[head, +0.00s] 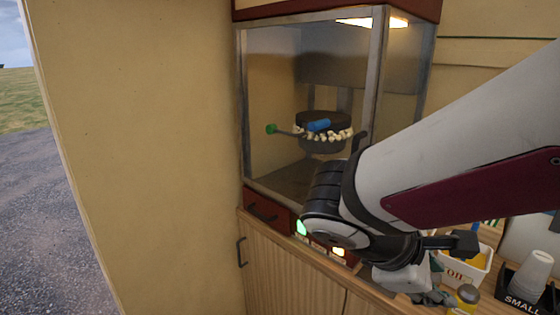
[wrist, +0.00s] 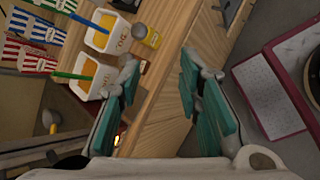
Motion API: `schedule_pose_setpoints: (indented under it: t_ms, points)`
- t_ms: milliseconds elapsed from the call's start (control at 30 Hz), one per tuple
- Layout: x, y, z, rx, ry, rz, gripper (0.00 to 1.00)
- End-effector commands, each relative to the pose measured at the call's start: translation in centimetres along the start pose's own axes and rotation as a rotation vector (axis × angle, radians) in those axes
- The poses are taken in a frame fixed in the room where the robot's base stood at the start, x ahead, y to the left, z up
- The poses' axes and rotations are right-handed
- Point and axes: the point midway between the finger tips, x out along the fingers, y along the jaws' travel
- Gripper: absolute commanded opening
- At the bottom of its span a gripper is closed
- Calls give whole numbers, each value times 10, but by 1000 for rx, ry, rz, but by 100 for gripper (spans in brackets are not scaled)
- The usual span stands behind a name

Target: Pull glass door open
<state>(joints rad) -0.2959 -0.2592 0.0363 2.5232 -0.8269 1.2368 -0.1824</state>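The glass-sided popcorn cabinet (head: 275,130) stands in the head view against the wall, with a grey metal frame and a dark red top and base. Its kettle (head: 322,130) with popcorn shows through the glass. My arm crosses in front of its right side, hiding part of it, and I cannot tell where the door's edge or handle is. My gripper (head: 432,292) hangs below and right of the cabinet, over the counter, apart from the glass. In the wrist view my gripper (wrist: 160,100) is open, its teal pads wide apart with nothing between them.
The wooden counter (wrist: 165,90) lies below my gripper. On it are a white oil tub (wrist: 100,32), a yellow-lidded jar (wrist: 150,36) and striped boxes (wrist: 30,25). A stack of cups (head: 532,275) stands at the right. The tan wall (head: 140,140) closes the left side.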

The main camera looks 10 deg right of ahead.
Motion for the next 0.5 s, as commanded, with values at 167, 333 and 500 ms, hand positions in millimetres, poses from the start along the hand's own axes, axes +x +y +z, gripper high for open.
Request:
schedule_pose_setpoints:
  t_ms: [167, 333, 500]
  points:
    - [-27, 53, -19, -424, -215, 327, 32]
    - [-72, 87, -68, -737, -367, 646, 32]
    - [-108, 94, -110, -903, -444, 860, 32]
